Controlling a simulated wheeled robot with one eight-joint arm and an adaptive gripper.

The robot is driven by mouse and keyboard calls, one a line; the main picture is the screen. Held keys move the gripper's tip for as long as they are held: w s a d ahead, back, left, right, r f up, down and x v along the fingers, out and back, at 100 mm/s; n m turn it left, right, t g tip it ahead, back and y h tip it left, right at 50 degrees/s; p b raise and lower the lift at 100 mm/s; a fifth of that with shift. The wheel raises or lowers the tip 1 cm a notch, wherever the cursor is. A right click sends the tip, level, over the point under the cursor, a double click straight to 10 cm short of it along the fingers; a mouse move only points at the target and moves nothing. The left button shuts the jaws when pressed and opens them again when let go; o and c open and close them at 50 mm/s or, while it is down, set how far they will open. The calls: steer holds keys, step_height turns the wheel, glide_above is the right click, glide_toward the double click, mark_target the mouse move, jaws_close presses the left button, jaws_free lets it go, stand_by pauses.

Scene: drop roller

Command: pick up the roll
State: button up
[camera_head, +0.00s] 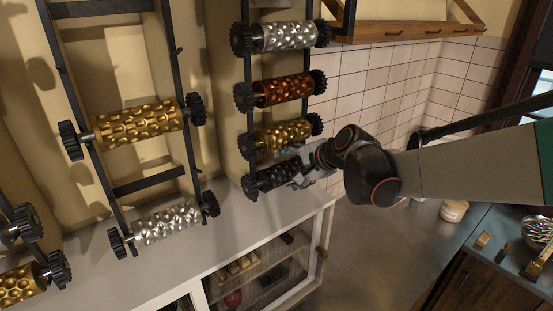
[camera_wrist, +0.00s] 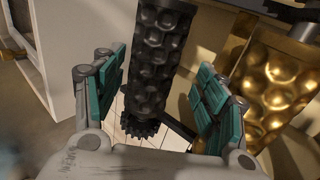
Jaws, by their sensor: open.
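A dark, dimpled roll (camera_head: 273,177) with black gear ends sits lowest on the right-hand rack. My gripper (camera_head: 297,170) is at its right end, partly hiding it. In the wrist view the dark roll (camera_wrist: 160,45) runs between my two teal-padded fingers, which are open with gaps on both sides. My gripper (camera_wrist: 155,78) does not clearly touch it. A gold roll (camera_head: 282,135) sits just above the dark roll, and it shows at the right of the wrist view (camera_wrist: 275,85), beside the right finger.
A copper roll (camera_head: 284,90) and a silver roll (camera_head: 290,36) sit higher on the same rack. Another rack holds a gold roll (camera_head: 140,124) and a silver roll (camera_head: 165,221). The white cabinet top (camera_head: 95,270) below is mostly clear.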

mark_target(287, 172)
steer(key=shift+f+p+x, duration=0.25)
steer(key=shift+p+x, duration=0.4)
steer(key=shift+x, duration=2.4)
steer(key=shift+s+d, duration=0.15)
steer(key=shift+d, duration=0.05)
jaws_close()
